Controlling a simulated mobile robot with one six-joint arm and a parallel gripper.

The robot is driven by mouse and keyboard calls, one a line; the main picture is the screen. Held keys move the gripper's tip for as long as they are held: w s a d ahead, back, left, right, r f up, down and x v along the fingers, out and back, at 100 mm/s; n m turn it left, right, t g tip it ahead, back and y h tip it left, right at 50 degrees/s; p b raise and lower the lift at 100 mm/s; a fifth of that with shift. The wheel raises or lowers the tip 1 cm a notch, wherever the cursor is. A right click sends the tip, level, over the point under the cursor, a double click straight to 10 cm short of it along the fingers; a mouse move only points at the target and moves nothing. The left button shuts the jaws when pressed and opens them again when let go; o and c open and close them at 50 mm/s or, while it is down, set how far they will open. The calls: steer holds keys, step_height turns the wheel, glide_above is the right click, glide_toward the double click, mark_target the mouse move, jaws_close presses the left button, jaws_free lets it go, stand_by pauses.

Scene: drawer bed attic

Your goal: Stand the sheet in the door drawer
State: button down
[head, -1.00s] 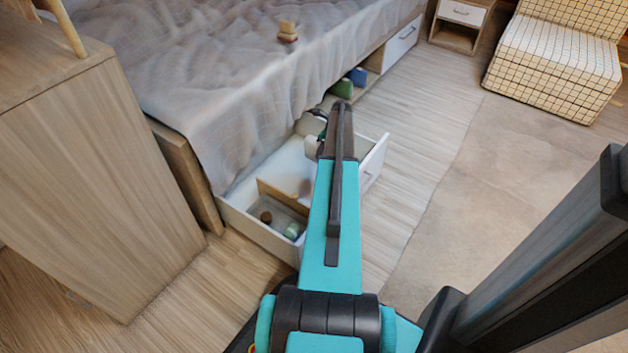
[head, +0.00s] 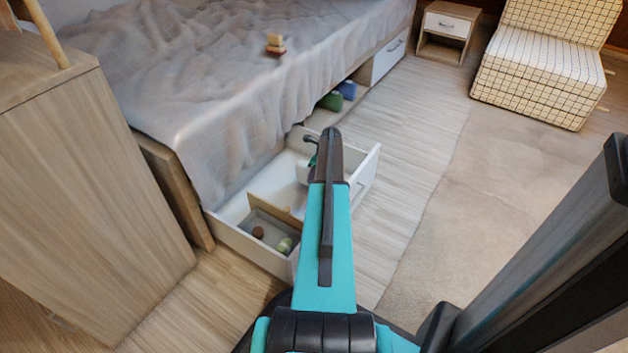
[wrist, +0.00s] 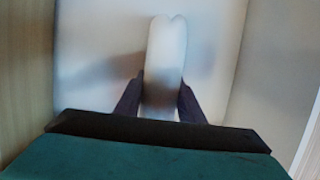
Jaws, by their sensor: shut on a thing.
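The open white drawer (head: 362,178) is pulled out from under the bed. A pale thing with a rounded, two-lobed top, which I take for the rolled or folded sheet (wrist: 167,50), stands out between my fingers in the wrist view. My gripper (wrist: 161,92) is shut on it, one dark finger on each side. The drawer's pale floor (wrist: 95,60) and walls lie around it. In the head view my arm hides most of the gripper and the sheet. I cannot tell whether the sheet touches the drawer floor.
A wooden divider (head: 274,205) sets off a near compartment with a brown item (head: 258,232) and a green item (head: 284,245). Wooden blocks (head: 275,44) sit on the bed (head: 200,60). Green (head: 331,101) and blue (head: 347,89) items lie under it. The floor to the right is clear.

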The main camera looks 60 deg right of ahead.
steer(key=shift+f, duration=1.1)
steer(key=shift+f, duration=0.1)
steer(key=c, duration=1.2)
jaws_free()
steer(key=p+v, duration=0.4)
steer(key=v, duration=0.8)
steer(key=shift+p, duration=0.35)
